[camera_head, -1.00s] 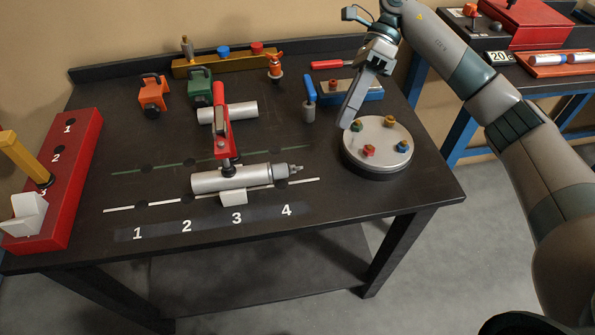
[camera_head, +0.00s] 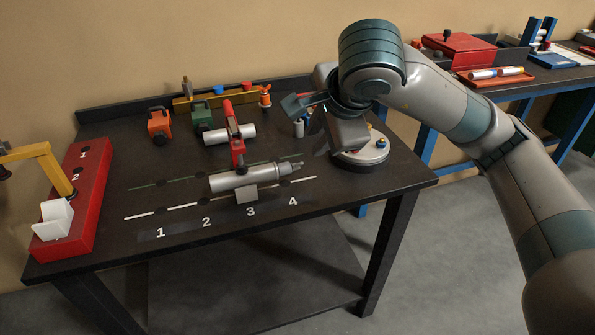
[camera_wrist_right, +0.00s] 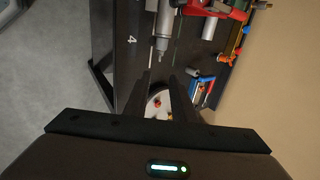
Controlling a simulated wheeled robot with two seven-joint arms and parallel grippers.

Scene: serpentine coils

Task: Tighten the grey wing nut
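I cannot make out a grey wing nut in either view. A round light-grey plate (camera_head: 372,160) on a dark base stands at the table's right side. A blue nut (camera_head: 382,143) shows on it; other nuts are partly hidden by my right arm. In the wrist view the plate (camera_wrist_right: 153,104) lies between the fingers, with small orange-red nuts on it. My right gripper (camera_head: 335,140) is over the plate's left side. Its fingers (camera_wrist_right: 160,82) are apart with nothing seen between them. My left gripper is out of view.
A silver cylinder (camera_head: 235,180) under a red-handled clamp (camera_head: 233,130) lies mid-table. A red numbered block (camera_head: 85,190) with a yellow arm (camera_head: 48,160) stands at the left. Orange (camera_head: 160,125) and green (camera_head: 201,116) items stand behind. The front right of the table is clear.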

